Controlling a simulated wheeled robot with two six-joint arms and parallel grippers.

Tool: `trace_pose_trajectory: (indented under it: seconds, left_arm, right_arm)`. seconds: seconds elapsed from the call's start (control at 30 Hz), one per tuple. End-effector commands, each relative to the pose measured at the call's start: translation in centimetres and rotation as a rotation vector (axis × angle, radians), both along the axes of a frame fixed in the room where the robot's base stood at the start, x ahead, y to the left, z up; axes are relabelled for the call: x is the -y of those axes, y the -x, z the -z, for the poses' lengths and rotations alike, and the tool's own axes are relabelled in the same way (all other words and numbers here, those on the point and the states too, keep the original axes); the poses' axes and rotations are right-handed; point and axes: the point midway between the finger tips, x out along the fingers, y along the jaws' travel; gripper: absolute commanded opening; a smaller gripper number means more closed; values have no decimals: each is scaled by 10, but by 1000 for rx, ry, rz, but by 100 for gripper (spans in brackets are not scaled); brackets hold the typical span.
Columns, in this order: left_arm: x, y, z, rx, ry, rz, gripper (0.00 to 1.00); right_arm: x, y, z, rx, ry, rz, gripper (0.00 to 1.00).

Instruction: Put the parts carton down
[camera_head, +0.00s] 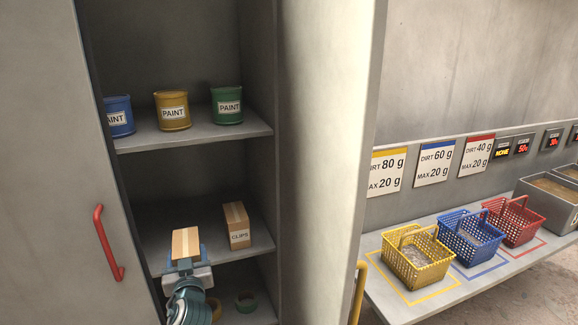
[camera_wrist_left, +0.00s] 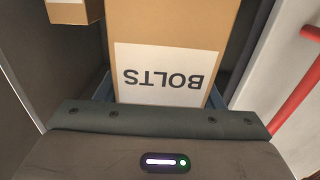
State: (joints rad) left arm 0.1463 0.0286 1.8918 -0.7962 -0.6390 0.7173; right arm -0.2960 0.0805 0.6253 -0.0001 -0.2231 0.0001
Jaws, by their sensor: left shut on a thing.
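A brown carton (camera_head: 186,244) with a pale tape strip is in my left gripper (camera_head: 185,263), in front of or over the cabinet's middle shelf (camera_head: 155,256). In the left wrist view the carton (camera_wrist_left: 168,25) shows a white label reading BOLTS, upside down in the picture. The gripper is shut on it, with blue finger parts at its sides. I cannot tell whether the carton's base touches the shelf. A second carton, labelled CLIPS (camera_head: 237,227), stands upright on that shelf to the right, apart from the held one. My right gripper is not in view.
Blue (camera_head: 118,116), yellow (camera_head: 172,110) and green (camera_head: 226,104) paint cans stand on the shelf above. Rolls (camera_head: 246,302) lie on the shelf below. A cabinet door with a red handle (camera_head: 108,243) is at left. Yellow (camera_head: 416,262), blue and red baskets stand on the bench at right.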

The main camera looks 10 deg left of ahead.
Motion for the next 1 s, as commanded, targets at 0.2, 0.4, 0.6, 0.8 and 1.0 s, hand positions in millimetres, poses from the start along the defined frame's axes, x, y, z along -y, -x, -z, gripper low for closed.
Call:
trace_pose_trajectory:
  seconds: [0.2,0.4,0.6,0.8,1.0]
  left_arm:
    - [41,36,36,-5,7,149,28]
    - [86,88,56,1,7,317,28]
    - [110,130,58,1,8,401,28]
    - [123,171,50,1,6,440,28]
    - [126,192,42,2,2,444,28]
  right_arm:
    - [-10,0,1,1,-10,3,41]
    - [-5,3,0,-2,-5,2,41]
    - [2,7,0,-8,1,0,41]
    - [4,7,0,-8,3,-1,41]
    - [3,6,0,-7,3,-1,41]
